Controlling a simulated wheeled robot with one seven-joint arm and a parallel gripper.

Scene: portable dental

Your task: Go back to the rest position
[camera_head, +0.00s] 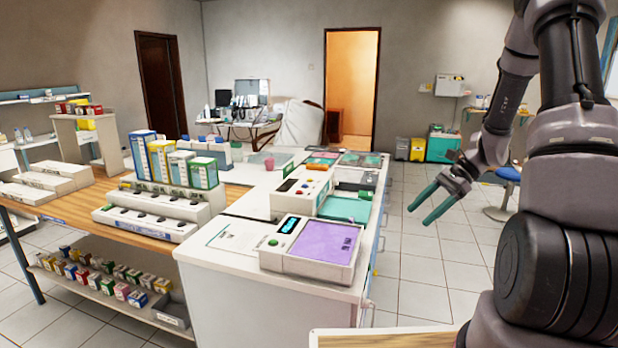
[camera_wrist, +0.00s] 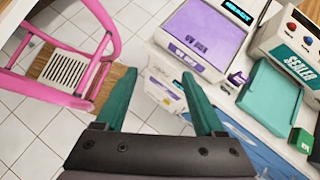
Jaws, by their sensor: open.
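My gripper (camera_head: 432,207) hangs in free air to the right of the white counter (camera_head: 215,262), its two green fingers apart and nothing between them. In the wrist view my gripper (camera_wrist: 160,88) is open and empty, above the tiled floor and the counter's side. A device with a purple top (camera_head: 322,243) sits on the counter's near end. It also shows at the top of the wrist view (camera_wrist: 197,35). A device with a teal tray, marked SEALER (camera_wrist: 272,95), stands beside it on the counter (camera_head: 343,208).
A pink frame (camera_wrist: 105,45) stands on the floor at the wrist view's left. A wooden shelf table (camera_head: 110,225) with boxes is left of the counter. A blue stool (camera_head: 508,174) and a teal cabinet (camera_head: 442,147) are farther back. Tiled floor right of the counter looks free.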

